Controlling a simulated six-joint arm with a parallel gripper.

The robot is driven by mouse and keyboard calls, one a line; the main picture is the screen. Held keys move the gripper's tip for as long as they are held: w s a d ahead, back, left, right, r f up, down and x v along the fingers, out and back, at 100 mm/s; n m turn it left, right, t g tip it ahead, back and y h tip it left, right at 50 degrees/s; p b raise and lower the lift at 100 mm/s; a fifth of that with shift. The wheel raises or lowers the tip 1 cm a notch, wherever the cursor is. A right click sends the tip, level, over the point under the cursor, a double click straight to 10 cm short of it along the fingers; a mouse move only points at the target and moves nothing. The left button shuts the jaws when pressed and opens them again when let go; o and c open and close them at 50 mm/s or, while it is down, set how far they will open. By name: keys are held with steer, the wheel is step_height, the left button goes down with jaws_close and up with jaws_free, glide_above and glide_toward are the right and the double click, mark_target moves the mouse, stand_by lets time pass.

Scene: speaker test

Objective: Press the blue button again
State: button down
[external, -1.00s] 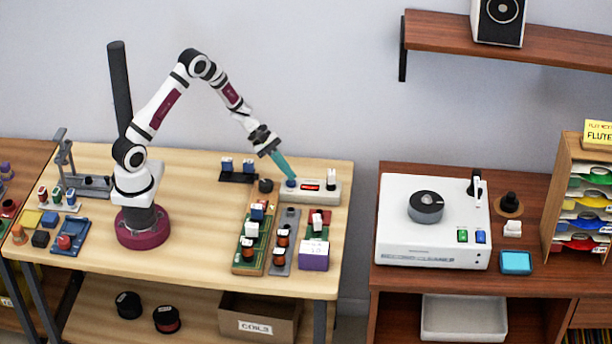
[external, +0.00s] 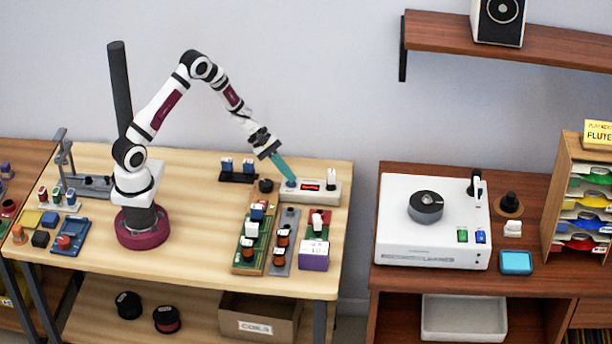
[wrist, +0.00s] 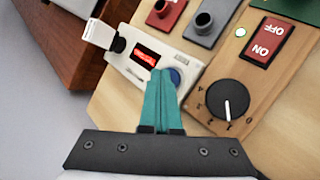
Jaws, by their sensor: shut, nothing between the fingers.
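The blue button (wrist: 176,78) sits on a pale grey box (wrist: 194,68) with a small red lit display (wrist: 146,57). In the external view the box (external: 334,192) stands at the back right of the light wooden table. My gripper (wrist: 160,73) has two teal fingers, shut together with nothing between them. Its tips are at the blue button and hide part of it in the wrist view. In the external view my gripper (external: 290,180) reaches down onto the button's end of the box. I cannot tell if the button is pressed in.
A wooden panel with a black dial (wrist: 228,100) and a red ON/OFF switch (wrist: 268,40) lies right beside the box in the wrist view. A white plug-like piece (wrist: 98,33) stands at the box's other end. Boards with parts stand in front of the box.

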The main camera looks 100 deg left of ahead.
steer(key=shift+r, duration=0.95)
steer(key=shift+r, duration=2.5)
